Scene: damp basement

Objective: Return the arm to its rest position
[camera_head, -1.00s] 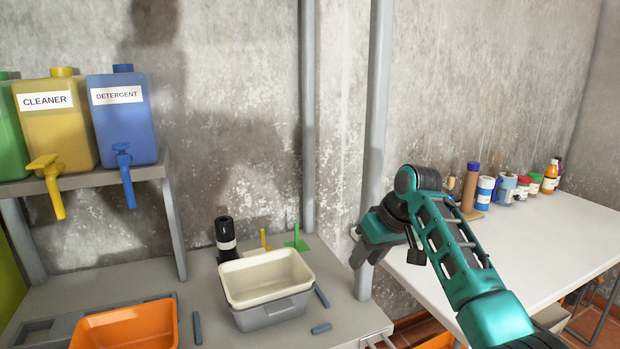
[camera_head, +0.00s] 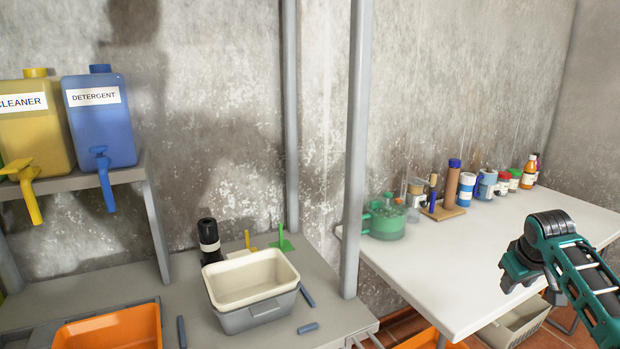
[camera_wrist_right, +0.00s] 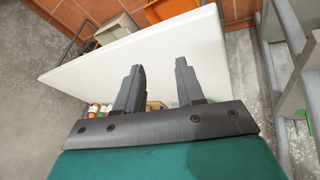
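My right gripper (camera_head: 514,272) is at the right of the head view, above the front part of the white table (camera_head: 420,278). In the right wrist view its two dark fingers (camera_wrist_right: 158,88) stand apart with nothing between them, so it is open and empty. The white table top also shows behind the fingers in that view (camera_wrist_right: 85,72). My left gripper is in neither view.
A cream tub (camera_head: 250,284) in a grey one and an orange tray (camera_head: 110,330) stand on the grey bench. Detergent (camera_head: 100,125) and cleaner (camera_head: 32,130) jugs sit on a shelf. A green pot (camera_head: 385,218) and several bottles line the table's back. A grey post (camera_head: 356,150) stands between bench and table.

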